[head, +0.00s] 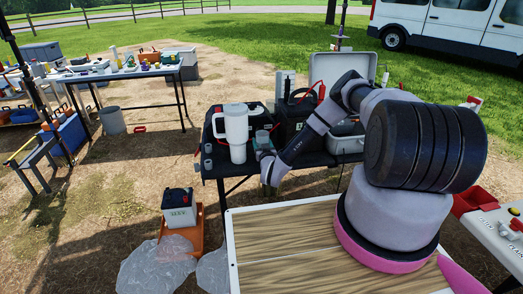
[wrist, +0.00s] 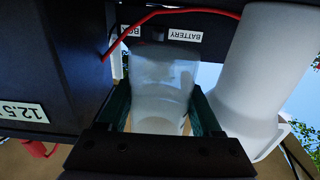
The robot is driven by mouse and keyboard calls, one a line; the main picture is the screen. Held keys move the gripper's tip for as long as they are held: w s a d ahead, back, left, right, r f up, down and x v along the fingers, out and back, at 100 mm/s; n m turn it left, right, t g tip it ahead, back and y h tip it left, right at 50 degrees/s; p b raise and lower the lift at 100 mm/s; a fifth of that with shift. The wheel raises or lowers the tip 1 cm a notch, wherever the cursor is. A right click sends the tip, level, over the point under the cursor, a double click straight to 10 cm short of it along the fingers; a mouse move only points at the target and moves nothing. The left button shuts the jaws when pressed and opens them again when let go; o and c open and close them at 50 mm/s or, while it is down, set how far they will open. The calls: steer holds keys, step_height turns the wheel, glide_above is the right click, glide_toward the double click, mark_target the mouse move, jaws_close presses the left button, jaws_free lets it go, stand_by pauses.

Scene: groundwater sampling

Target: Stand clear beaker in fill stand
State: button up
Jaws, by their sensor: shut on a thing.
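My gripper (wrist: 162,112) is shut on the clear beaker (wrist: 163,75), with one dark green finger on each side in the wrist view. The beaker looks translucent and empty. In the head view my gripper (head: 264,150) is over the black table (head: 228,172), just right of a large white tumbler with a handle (head: 237,135). The beaker is small and hard to make out there. I cannot pick out the fill stand for certain in either view.
The tumbler (wrist: 258,75) stands close beside the beaker. Black battery boxes (head: 296,108) with red cables and an open grey case (head: 345,75) crowd the table's back. Small cups (head: 207,157) stand at its left edge. A wood-topped surface (head: 285,245) lies in front.

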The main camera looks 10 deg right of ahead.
steer(key=shift+f, duration=2)
steer(key=shift+f, duration=0.1)
steer(key=o, duration=1.4)
